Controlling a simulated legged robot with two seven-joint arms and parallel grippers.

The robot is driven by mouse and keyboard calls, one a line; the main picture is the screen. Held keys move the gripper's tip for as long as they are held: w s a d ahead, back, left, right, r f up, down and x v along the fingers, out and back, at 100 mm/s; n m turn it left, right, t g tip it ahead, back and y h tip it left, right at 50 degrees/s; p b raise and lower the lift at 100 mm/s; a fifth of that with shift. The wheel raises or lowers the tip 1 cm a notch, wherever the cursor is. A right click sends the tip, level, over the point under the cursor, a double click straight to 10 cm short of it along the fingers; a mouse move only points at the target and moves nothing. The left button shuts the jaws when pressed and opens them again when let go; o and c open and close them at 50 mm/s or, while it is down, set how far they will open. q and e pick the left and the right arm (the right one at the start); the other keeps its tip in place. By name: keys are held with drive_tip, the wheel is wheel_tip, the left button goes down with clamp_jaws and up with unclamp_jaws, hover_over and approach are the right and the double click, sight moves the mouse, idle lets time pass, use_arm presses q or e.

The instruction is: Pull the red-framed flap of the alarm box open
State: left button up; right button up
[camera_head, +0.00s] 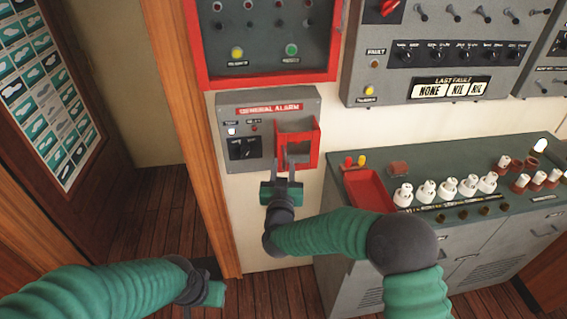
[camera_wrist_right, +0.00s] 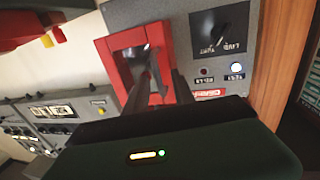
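The grey alarm box (camera_head: 262,97), labelled GENERAL ALARM, is on the wall at the centre of the head view. Its red-framed flap (camera_head: 317,139) is on the box's right side; how far it stands open I cannot tell. The red frame also shows in the right wrist view (camera_wrist_right: 106,55), which is turned upside down. My right gripper (camera_head: 285,164) is at the frame's lower left part, fingers pointing at it. Its fingers (camera_wrist_right: 160,88) are apart, with part of the red frame behind and between them; contact is unclear. My left gripper (camera_head: 207,292) is low at left, far from the box.
A red-framed panel (camera_head: 330,78) is directly above the box. A grey console (camera_head: 450,235) with a red tray (camera_head: 368,190) and several white-and-red knobs stands close at right. A wooden post (camera_head: 185,110) is left of the box. Open floor (camera_head: 165,215) lies further left.

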drive_tip(key=shift+w, duration=0.5)
drive_tip(key=shift+d, duration=0.1)
clamp_jaws()
drive_tip(key=shift+s, duration=0.1)
idle(0.9)
